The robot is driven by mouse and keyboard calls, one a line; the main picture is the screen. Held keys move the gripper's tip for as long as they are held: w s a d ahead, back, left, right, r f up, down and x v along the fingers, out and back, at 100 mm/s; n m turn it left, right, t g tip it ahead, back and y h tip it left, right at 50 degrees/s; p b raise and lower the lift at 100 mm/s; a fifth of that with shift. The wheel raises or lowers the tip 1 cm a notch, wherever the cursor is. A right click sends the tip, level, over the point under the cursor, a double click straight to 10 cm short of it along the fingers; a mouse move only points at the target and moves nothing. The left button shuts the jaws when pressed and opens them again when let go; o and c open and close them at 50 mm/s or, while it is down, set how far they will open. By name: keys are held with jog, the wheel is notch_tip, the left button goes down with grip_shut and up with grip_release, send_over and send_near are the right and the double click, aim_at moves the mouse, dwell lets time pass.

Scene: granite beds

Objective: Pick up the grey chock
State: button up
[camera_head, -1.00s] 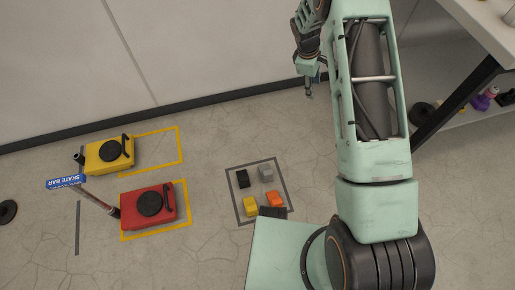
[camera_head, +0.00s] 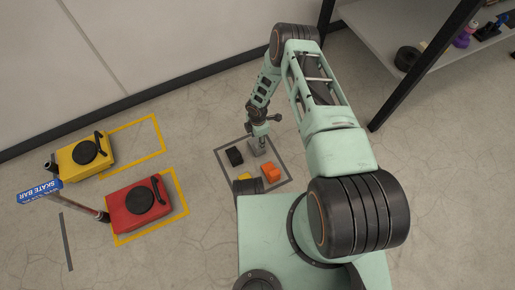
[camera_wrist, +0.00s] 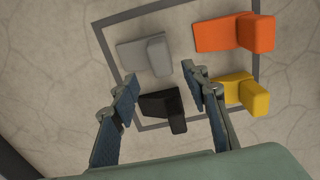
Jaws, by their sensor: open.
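The grey chock (camera_head: 257,150) lies on the floor inside a grey-outlined square, at its far corner in the head view. My gripper (camera_head: 259,139) is above it and hides part of it in that view. In the wrist view the whole grey chock (camera_wrist: 143,57) shows, a flat block with a raised end at the right. My gripper (camera_wrist: 161,79) is open and empty there, its two blue-padded fingers apart. The grey chock lies just beyond the fingertips, more toward the left one. I cannot tell the exact height above it.
A black chock (camera_wrist: 165,107) lies close to the grey one, between the fingers in the wrist view. An orange chock (camera_wrist: 235,34) and a yellow chock (camera_wrist: 243,92) lie to the right. Red (camera_head: 141,206) and yellow (camera_head: 85,157) boxes stand left; a shelf (camera_head: 392,38) is at upper right.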

jog(key=f+b, duration=0.1)
jog(key=f, duration=0.3)
jog(key=d+f+b, duration=0.1)
jog(key=f, duration=0.1)
jog(key=shift+b, duration=0.3)
jog(key=shift+r, duration=0.15)
grip_shut()
